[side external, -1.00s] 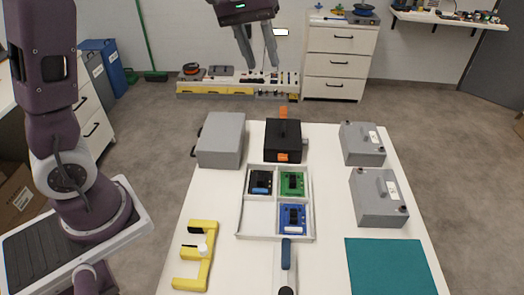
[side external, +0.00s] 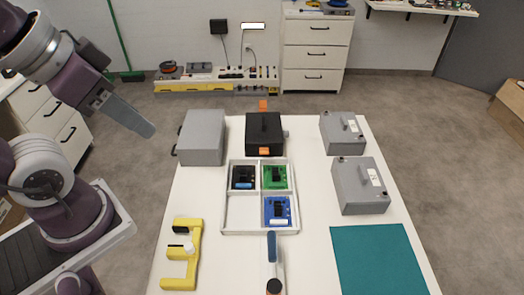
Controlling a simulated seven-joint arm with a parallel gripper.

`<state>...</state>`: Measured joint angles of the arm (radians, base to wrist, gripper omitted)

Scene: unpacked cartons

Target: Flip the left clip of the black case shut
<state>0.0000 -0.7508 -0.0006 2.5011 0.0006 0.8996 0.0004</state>
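The black case (side external: 258,128) stands closed-lidded at the far middle of the white table, with a dark handle on top. One orange clip (side external: 264,105) sticks out past its far side. Another orange clip (side external: 264,151) sits at its near side, seemingly flat against it. Which one is the left clip, I cannot tell from this view. My gripper (side external: 146,130) is in the air at the left, well apart from the case and left of the grey box. Its fingers overlap from this angle, so their opening is hidden. I see nothing held.
A large grey box (side external: 201,137) stands close left of the case. Two grey cases (side external: 341,133) (side external: 358,188) stand at the right. A white divided tray (side external: 242,212) with circuit boards lies in front. A yellow bracket (side external: 178,270), a blue-handled tool (side external: 271,247) and a teal mat (side external: 378,262) lie nearer.

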